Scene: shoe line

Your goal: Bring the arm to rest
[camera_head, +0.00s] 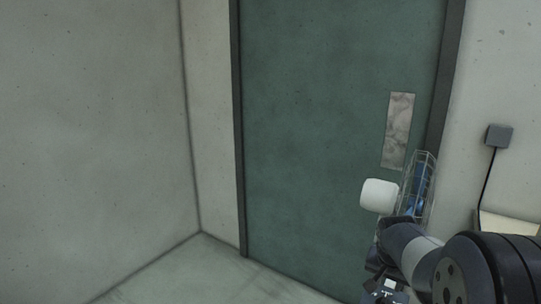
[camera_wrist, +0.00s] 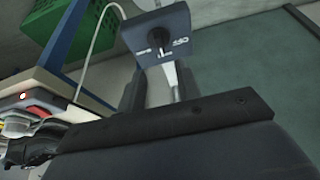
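My arm (camera_head: 425,262) reaches up from the lower right corner of the head view, in front of a green door. A white rounded piece (camera_head: 378,195) and a clear, thin-edged piece with blue in it (camera_head: 427,178) show at its far end. I cannot tell from there how the fingers stand. In the wrist view my gripper (camera_wrist: 160,82) shows two dark fingers apart beyond a dark bar, with nothing clearly held between them. A grey box with a round black knob (camera_wrist: 155,38) shows just past the fingertips. I cannot tell whether they touch.
The green door (camera_head: 310,120) has a pale plate (camera_head: 398,130). A small grey wall box (camera_head: 498,135) with a black cable is at right, above a pale ledge (camera_head: 510,228). The wrist view shows a green crate (camera_wrist: 65,35) and a cluttered worktop (camera_wrist: 55,85). Floor at left is clear.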

